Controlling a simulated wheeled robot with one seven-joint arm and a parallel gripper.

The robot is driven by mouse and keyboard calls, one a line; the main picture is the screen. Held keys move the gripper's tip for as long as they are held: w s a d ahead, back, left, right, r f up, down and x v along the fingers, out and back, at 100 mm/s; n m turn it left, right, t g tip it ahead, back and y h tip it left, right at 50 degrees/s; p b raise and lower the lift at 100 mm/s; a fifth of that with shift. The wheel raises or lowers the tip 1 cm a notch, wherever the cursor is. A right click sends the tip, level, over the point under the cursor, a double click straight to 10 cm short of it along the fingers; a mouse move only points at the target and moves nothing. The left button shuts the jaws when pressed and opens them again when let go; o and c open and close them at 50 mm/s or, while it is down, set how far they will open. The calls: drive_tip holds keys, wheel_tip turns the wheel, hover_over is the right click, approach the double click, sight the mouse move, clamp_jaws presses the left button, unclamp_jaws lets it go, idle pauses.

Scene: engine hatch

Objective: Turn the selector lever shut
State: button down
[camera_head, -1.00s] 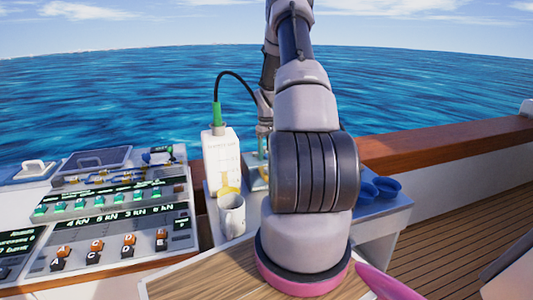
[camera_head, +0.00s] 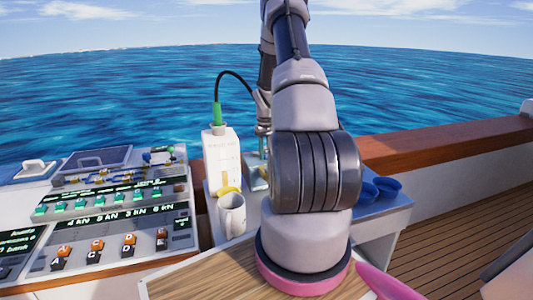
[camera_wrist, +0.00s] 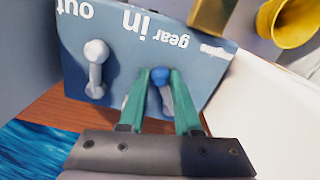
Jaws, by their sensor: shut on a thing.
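In the wrist view a blue-grey panel (camera_wrist: 125,35) carries upside-down words, "out", "in" and "gear". One lever with a blue knob (camera_wrist: 160,75) and a grey stem stands between the green fingers of my gripper (camera_wrist: 160,80), which is shut on it near the knob. A second lever with a pale knob (camera_wrist: 96,55) stands apart to the left, untouched. I cannot tell from the lettering how far the held lever is turned. In the head view my gripper (camera_head: 262,145) is small and partly hidden behind my arm, and the levers cannot be made out.
A white carton (camera_head: 222,160) with a green-tipped hose and a mug (camera_head: 231,215) stand left of my arm. Blue cups (camera_head: 382,190) are to its right. A brass block (camera_wrist: 212,15) and yellow cup-like thing (camera_wrist: 290,25) lie near the panel. A switch console (camera_head: 110,210) fills the left.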

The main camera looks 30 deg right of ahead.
sight(259, 161)
drive_tip(key=a+m, duration=0.1)
drive_tip(key=m, duration=0.2)
drive_tip(key=shift+s+a, duration=0.15)
drive_tip(key=shift+a, duration=0.2)
drive_tip(key=shift+a+m, duration=0.4)
drive_tip(key=shift+m, duration=0.5)
drive_tip(key=shift+a+m, duration=0.35)
drive_tip(key=shift+m, duration=0.55)
drive_tip(key=c, duration=0.6)
unclamp_jaws()
drive_tip(key=shift+r, duration=0.1)
wheel_tip(259, 161, up, 11)
drive_tip(key=shift+f, duration=0.2)
